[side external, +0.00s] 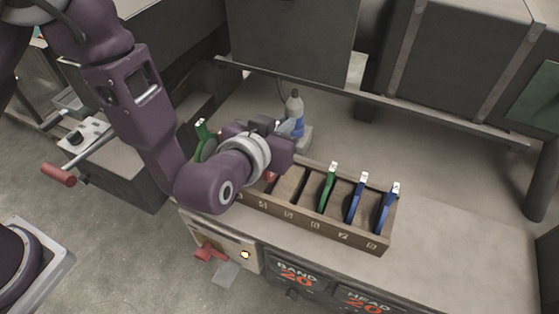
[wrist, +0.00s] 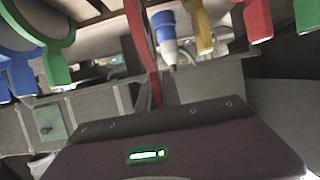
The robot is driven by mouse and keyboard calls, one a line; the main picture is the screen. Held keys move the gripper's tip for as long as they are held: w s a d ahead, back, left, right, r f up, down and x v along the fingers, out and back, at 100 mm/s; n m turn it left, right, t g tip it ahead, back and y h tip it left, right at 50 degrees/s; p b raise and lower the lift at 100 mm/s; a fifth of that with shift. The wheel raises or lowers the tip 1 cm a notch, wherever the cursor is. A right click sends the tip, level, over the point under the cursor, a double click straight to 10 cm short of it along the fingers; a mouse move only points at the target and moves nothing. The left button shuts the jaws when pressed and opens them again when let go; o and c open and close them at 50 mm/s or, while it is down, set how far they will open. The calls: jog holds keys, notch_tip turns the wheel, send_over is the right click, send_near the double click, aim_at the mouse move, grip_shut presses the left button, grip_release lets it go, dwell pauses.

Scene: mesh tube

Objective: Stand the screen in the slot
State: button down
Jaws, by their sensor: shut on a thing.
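My gripper (side external: 282,152) is low over the wooden slotted rack (side external: 320,226), left of its middle. In the wrist view a red screen (wrist: 140,40) stands nearly edge-on in front of my gripper body, its narrow handle (wrist: 156,88) running down to it. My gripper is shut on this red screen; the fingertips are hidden. A red patch (side external: 271,177) shows under my gripper in the side view. The slots just right of my gripper look empty. I cannot tell whether the held screen's lower edge is inside a slot.
Other screens stand in the rack: a green one (side external: 328,187) and two blue ones (side external: 356,198) on the right, another green one (side external: 205,143) at the left. Yellow (wrist: 203,30) and red (wrist: 257,20) handles show in the wrist view. A blue bottle (side external: 294,107) stands behind.

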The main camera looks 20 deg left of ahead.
notch_tip(320, 180, down, 5)
jog(key=shift+f, duration=0.15)
jog(key=c, duration=1.5)
grip_release()
jog(key=shift+f, duration=0.1)
jog(key=shift+c, duration=0.2)
jog(key=v, duration=1.2)
